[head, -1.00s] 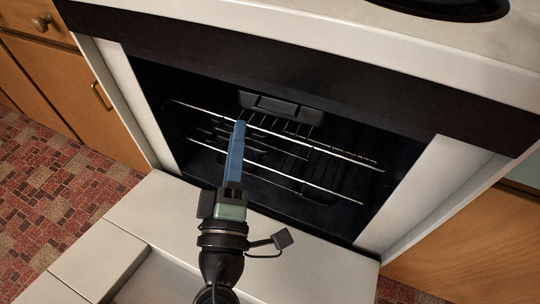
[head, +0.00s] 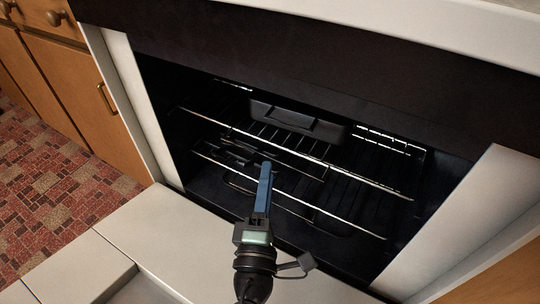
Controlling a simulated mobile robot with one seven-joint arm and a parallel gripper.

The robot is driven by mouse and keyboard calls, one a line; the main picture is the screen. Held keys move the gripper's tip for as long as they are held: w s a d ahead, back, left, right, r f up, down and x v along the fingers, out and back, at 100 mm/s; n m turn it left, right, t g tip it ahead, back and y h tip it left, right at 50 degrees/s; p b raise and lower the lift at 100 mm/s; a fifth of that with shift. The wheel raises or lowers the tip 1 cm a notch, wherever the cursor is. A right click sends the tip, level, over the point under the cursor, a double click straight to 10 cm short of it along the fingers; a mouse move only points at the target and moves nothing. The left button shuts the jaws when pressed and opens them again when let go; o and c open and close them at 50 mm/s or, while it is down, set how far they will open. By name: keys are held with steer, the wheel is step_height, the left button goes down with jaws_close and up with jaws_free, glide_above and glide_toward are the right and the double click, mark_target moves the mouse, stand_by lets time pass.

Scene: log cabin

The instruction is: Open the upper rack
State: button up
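The oven (head: 160,130) stands with its door (head: 160,235) folded down and its dark inside showing. The upper rack (head: 295,163) is a wire shelf whose bright front bar runs across the opening. A second, lower rack (head: 330,221) lies beneath it. My gripper (head: 266,168) points into the oven opening, with its blue fingers overlapping the area between the two front bars in the head view. The fingers appear as one narrow blue strip, so the gap between them is hidden. I cannot tell whether they touch the upper rack.
A dark box-shaped part (head: 298,120) sits at the back of the oven above the upper rack. Wooden cabinets (head: 75,75) stand at the left, beside the tiled floor (head: 60,190). The open door lies below my arm.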

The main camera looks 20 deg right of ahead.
mark_target(270, 157)
steer(key=shift+x, duration=2.6)
steer(key=shift+c, duration=0.3)
jaws_close()
